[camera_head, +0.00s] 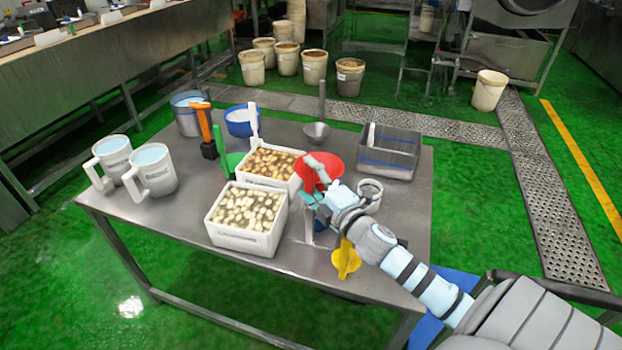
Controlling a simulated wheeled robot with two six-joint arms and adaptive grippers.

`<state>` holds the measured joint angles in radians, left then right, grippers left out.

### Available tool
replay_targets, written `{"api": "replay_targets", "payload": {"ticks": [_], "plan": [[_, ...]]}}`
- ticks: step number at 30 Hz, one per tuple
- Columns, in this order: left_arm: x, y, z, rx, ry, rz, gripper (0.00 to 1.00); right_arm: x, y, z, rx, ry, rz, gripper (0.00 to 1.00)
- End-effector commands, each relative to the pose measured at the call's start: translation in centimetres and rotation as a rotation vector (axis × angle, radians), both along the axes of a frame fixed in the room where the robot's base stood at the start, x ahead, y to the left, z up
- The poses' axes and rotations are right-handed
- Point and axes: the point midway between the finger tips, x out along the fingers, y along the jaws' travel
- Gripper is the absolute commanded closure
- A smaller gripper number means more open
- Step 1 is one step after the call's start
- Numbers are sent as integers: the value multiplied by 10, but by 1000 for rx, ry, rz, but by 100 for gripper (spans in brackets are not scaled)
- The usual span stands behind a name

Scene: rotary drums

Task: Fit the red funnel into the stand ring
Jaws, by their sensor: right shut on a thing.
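The red funnel (331,162) is at the right-centre of the steel table, with its wide mouth partly hidden by my right gripper (312,184). My right gripper is shut on the red funnel and holds it above the table, just right of the white bins. Below the gripper a grey upright piece (309,229) and a dark blue part show, likely the stand; its ring is hidden or too small to make out. My left gripper is not in view.
Two white bins of chopped food, one the front bin (247,240), stand left of my gripper. A yellow funnel (346,262), a white cup (371,183), a grey tray (390,168) and a ladle (317,130) are nearby. Two mugs (151,192) stand at left.

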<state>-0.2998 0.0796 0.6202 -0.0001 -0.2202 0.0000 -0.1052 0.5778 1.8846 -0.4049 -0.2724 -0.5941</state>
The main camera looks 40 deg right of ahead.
Motion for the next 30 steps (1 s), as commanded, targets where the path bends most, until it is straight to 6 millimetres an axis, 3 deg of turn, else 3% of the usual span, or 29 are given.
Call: {"api": "replay_targets", "payload": {"ticks": [2, 3, 6, 18, 30], "plan": [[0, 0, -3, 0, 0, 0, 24, 0, 0, -3, 0, 0, 0, 69], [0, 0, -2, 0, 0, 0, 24, 0, 0, -2, 0, 0, 0, 19], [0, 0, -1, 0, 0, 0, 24, 0, 0, -2, 0, 0, 0, 3], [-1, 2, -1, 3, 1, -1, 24, -4, 0, -2, -2, 3, 0, 2], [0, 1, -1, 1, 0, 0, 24, -72, 4, -2, -5, 2, 2, 2]]}}
